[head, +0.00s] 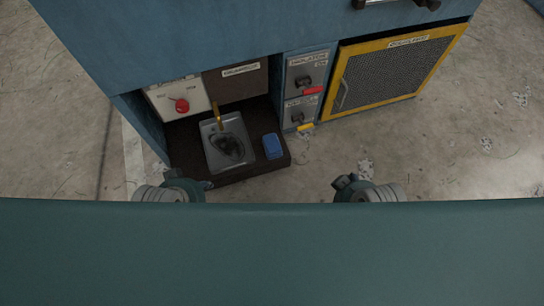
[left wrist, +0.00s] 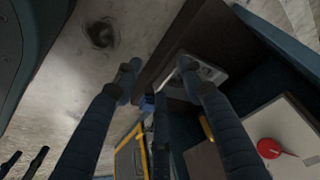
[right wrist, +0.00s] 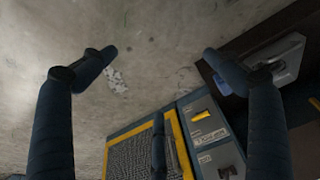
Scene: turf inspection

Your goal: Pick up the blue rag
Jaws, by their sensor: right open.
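The blue rag (head: 272,146) looks like a small folded block. It lies on the dark ledge to the right of the metal sink in the head view. It shows partly in the left wrist view (left wrist: 148,103) and near the right finger in the right wrist view (right wrist: 222,84). My left gripper (left wrist: 158,72) has its fingers apart with nothing between them, in front of the ledge's left part. My right gripper (right wrist: 158,55) is open and empty, to the right of the rag. In the head view my teal body edge hides much of both arms.
The metal sink (head: 228,148) with a brass tap sits in the blue cabinet's recess. A red knob (head: 182,105) is on its left panel. Switch boxes and a yellow-framed mesh door (head: 395,72) stand to the right. Bare concrete floor (head: 440,150) lies in front.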

